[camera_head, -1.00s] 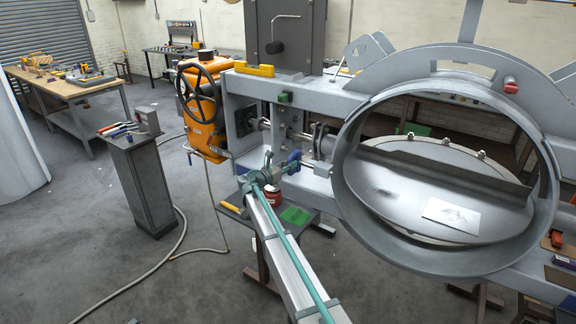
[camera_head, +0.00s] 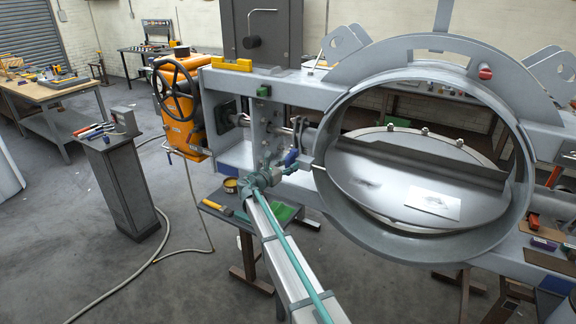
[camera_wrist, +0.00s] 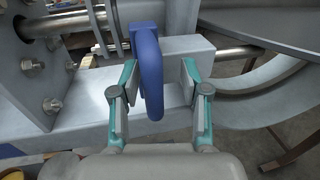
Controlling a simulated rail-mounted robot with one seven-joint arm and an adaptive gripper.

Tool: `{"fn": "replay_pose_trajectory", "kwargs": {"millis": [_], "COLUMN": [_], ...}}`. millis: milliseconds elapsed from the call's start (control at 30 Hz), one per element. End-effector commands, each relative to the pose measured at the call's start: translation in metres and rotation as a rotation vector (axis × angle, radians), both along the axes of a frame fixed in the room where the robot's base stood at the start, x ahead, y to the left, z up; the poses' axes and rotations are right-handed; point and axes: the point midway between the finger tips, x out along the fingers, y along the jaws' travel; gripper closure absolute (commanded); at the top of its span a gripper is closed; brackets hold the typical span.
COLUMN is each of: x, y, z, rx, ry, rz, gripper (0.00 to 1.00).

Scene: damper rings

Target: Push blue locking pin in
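The blue locking pin (camera_head: 291,157) is at the frame beside the big round damper ring (camera_head: 330,190). In the wrist view its rounded blue handle (camera_wrist: 150,75) stands upright in front of a grey steel bar (camera_wrist: 185,58). My gripper (camera_wrist: 157,75) is open, with one teal-edged finger on each side of the handle. Gaps show between the handle and both fingers, the right gap wider. In the head view my gripper (camera_head: 280,168) is close to the pin. The pin's shaft and its hole are hidden.
A grey frame wall (camera_wrist: 35,75) with bolts stands close left of my gripper. A rod (camera_wrist: 235,52) runs behind the bar. An orange actuator with a black handwheel (camera_head: 176,90) is farther left. A small table below holds a tin (camera_head: 230,186) and a yellow-handled tool (camera_head: 217,207).

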Motion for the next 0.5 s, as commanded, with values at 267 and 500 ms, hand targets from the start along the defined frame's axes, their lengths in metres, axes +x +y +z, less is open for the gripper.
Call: {"fn": "replay_pose_trajectory", "kwargs": {"millis": [267, 500], "x": [-0.003, -0.028], "y": [0.006, 0.031], "z": [0.0, 0.0], "rx": [-0.001, -0.001], "ry": [-0.001, -0.001], "rz": [0.003, 0.005], "gripper": [0.54, 0.54]}}
